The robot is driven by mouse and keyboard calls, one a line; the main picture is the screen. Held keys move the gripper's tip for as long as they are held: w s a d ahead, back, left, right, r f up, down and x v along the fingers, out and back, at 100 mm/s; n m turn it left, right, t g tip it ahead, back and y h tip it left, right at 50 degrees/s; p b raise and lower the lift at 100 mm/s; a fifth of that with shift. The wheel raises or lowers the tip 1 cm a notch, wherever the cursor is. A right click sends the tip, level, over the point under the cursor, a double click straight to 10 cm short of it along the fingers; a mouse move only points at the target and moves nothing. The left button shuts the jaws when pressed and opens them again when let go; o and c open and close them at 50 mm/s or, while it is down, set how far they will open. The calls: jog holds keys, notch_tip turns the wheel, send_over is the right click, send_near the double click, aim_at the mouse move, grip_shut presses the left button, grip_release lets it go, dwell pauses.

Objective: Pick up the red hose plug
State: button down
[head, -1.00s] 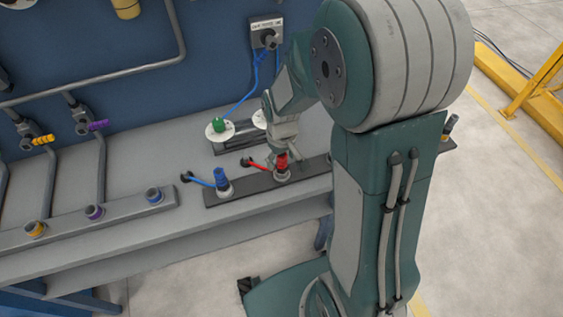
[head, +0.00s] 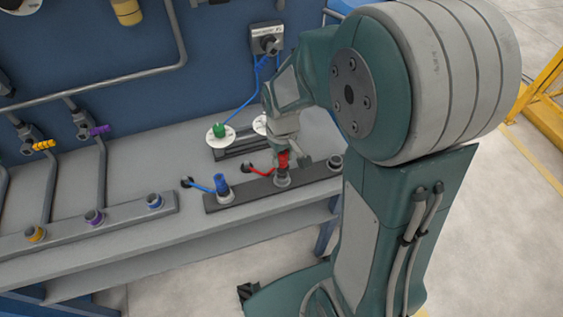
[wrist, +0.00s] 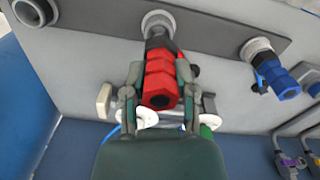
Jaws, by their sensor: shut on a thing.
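My gripper (wrist: 157,80) is shut on the red plug from both sides. In the head view my gripper (head: 284,150) comes down over the plug from above. I cannot tell whether the plug's end is clear of the socket.
A blue plug (head: 221,183) stands in the left socket of the dark bar (head: 250,192). An empty-looking socket (head: 335,162) is at the right. White discs, one with a green part (head: 219,130), stand behind. A bar with coloured rings (head: 94,217) lies at the left.

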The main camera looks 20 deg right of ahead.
jog(key=s+a+r, duration=0.2)
jog(key=s+r, duration=0.7)
jog(key=s, duration=0.4)
jog(key=shift+s+a+r, duration=0.15)
jog(key=shift+s+a, duration=0.15)
jog(key=shift+a, duration=0.05)
jog(key=shift+r, duration=0.15)
notch_tip(320, 180, up, 8)
dwell(0.6)
jog(key=shift+w, duration=0.15)
